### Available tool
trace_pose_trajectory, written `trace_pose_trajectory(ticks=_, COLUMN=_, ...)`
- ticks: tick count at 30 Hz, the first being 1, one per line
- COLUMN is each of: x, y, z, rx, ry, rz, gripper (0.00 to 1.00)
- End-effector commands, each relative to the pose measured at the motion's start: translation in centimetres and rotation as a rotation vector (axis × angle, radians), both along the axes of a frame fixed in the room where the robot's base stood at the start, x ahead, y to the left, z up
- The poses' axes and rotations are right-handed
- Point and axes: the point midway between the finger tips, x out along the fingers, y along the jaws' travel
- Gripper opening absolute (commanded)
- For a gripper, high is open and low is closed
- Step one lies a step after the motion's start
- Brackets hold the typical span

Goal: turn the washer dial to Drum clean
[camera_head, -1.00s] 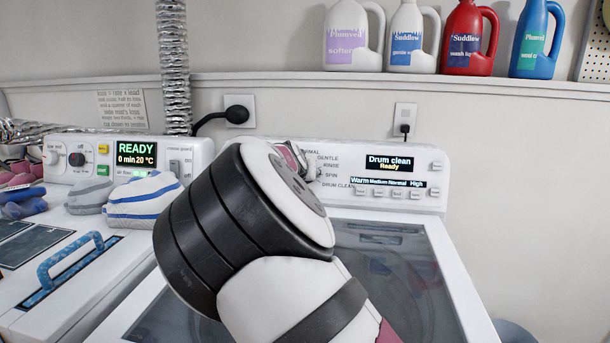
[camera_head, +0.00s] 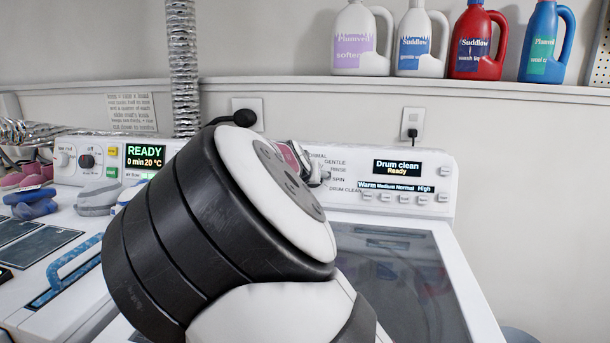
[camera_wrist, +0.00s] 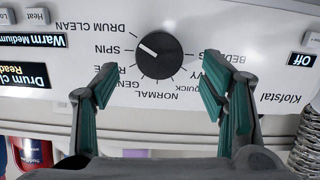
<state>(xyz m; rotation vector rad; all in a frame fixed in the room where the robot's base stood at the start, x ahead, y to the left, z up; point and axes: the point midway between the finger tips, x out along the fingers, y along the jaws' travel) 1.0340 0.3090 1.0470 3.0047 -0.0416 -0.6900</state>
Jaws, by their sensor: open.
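The black washer dial (camera_wrist: 160,55) is in the upper middle of the wrist view, which shows the panel upside down. Its white mark points up and left, toward the DRUM CLEAN label (camera_wrist: 88,27). My gripper (camera_wrist: 159,66) is open and empty. Its green-padded fingers show on both sides of the dial with a clear gap on each side; how far they stand off the panel I cannot tell. In the head view the washer display (camera_head: 397,167) reads "Drum clean" and "Ready". My arm hides the dial and most of the gripper there.
A second machine's panel (camera_head: 75,160) with a READY display is at the left, with cloth items (camera_head: 97,198) on top. A blue handle (camera_head: 75,262) is in front. Detergent bottles (camera_head: 420,40) stand on a shelf above. The washer's glass lid (camera_head: 390,270) is clear at right.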

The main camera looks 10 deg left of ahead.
Motion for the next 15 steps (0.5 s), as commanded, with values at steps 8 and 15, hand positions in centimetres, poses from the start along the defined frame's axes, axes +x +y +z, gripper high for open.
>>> trace_pose_trajectory(ticks=8, x=-4.8, y=0.3, z=2.2, rx=0.002, ry=0.002, rz=0.001, gripper=0.66)
trace_pose_trajectory(ticks=15, x=-6.7, y=0.3, z=3.2, rx=0.0, ry=0.002, rz=0.0, gripper=0.66)
